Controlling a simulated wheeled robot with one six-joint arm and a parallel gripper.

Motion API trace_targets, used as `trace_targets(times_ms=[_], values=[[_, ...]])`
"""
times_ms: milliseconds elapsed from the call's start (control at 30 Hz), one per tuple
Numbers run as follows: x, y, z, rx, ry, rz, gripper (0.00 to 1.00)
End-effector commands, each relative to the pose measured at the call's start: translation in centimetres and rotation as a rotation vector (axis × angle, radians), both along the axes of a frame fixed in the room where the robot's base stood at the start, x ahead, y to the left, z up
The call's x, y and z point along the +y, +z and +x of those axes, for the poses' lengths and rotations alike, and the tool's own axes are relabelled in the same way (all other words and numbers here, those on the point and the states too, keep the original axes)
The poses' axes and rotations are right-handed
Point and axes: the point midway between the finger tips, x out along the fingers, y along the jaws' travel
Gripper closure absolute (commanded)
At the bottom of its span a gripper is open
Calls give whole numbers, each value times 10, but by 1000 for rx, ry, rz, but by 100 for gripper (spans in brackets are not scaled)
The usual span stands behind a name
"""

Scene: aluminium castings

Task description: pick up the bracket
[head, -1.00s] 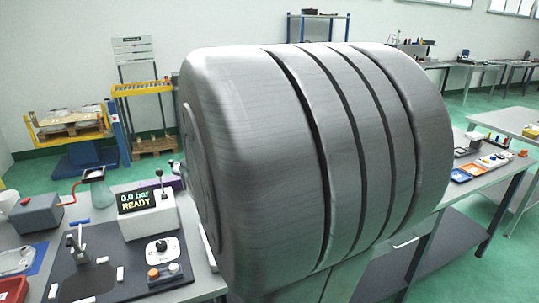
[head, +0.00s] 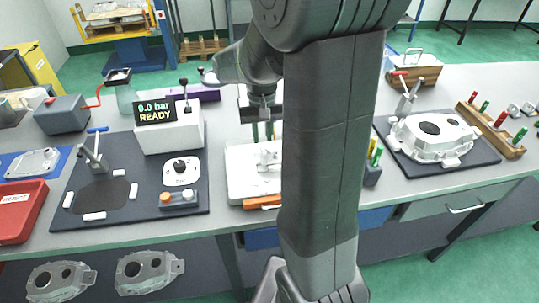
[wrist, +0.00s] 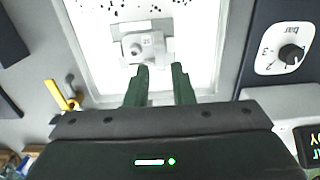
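The bracket (wrist: 148,46) is a small pale metal part with a round boss and a flat base. It lies in a shallow white tray (wrist: 205,50), near the tray's side closest to my fingers in the wrist view. In the head view the bracket (head: 268,157) is partly hidden by my arm, and the tray (head: 240,188) stands in the middle of the bench. My gripper (wrist: 161,70) has its two green fingers apart with nothing between them. The fingertips appear just short of the bracket; the height gap is unclear. In the head view my gripper (head: 262,131) is above the tray.
Left of the tray stand a pressure unit (head: 170,132) reading 0.0 bar READY and a dark mat (head: 150,205) with a clamp. A large casting (head: 432,137) sits in a fixture on the right. A red bin (head: 22,212) is at the far left.

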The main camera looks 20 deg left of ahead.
Motion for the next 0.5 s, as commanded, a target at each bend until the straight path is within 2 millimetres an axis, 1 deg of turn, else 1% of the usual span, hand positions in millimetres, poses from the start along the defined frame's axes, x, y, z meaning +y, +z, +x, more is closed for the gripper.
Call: trace_targets(times_ms=[33, 167, 267, 400, 500], values=[[0, -5, 0, 1, 0, -1, 78], [0, -12, 0, 1, 0, -1, 78], [-1, -24, -1, 3, 0, -3, 78], [-1, -46, -2, 2, 0, -2, 78], [-1, -56, -1, 1, 0, -1, 78]])
